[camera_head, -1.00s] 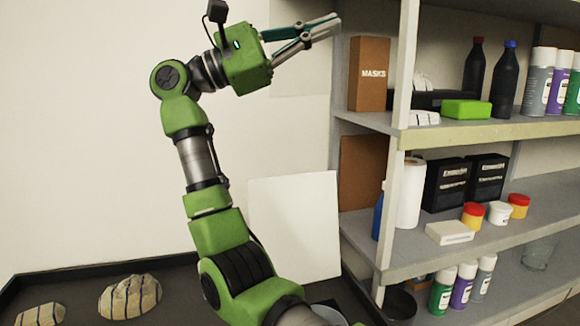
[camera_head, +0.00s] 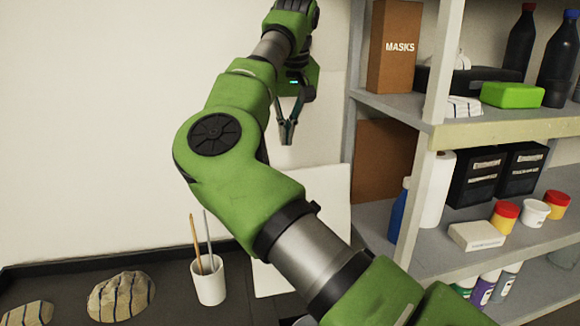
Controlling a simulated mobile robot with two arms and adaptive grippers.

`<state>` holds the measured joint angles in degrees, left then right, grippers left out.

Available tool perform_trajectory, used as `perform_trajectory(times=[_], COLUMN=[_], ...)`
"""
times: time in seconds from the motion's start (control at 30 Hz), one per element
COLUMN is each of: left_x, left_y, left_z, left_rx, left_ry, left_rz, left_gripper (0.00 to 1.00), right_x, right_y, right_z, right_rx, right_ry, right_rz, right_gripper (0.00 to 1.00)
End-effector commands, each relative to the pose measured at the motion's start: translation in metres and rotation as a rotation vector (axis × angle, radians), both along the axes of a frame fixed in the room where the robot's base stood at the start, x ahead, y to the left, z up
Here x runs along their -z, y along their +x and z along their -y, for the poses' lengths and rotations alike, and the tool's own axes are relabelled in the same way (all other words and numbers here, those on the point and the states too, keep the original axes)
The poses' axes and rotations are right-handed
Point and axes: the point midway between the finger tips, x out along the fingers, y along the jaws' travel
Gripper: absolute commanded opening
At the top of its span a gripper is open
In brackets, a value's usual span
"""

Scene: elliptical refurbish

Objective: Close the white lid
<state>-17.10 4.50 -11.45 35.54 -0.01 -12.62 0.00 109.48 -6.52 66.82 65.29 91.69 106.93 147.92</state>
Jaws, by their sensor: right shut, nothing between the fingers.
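A white upright panel (camera_head: 333,190) stands against the wall beside the shelf, and it may be the white lid. My right arm covers its lower middle, and what it is attached to is hidden. My right gripper (camera_head: 287,138) points down near the panel's upper left, its fingertips close together and empty. I cannot tell whether it touches the panel. My left gripper is not in view.
A shelf unit (camera_head: 470,135) fills the right side, holding a masks box (camera_head: 395,50), bottles and small tubs. A white cup with brushes (camera_head: 209,283) and striped bundles (camera_head: 121,297) stand on the dark surface at lower left.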

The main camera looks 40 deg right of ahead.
Motion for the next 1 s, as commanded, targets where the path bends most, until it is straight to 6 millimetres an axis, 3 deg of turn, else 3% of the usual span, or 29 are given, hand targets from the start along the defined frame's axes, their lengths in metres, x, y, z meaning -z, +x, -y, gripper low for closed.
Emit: perform_trajectory(times=[0.43, 0.7, 1.0], left_x=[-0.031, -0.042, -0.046], left_y=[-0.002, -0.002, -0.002], left_z=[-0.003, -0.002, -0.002], left_rx=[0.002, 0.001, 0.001], left_ry=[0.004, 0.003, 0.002], left_rz=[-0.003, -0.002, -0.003], left_gripper=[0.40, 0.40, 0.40], right_x=[0.087, 0.082, 0.083], right_y=[0.021, -0.004, -0.014], right_z=[0.014, 0.000, -0.005], right_rx=[0.002, 0.003, 0.002], right_ry=[-0.003, -0.004, -0.005], right_rz=[-0.008, -0.004, -0.003], right_gripper=[0.00, 0.00, 0.00])
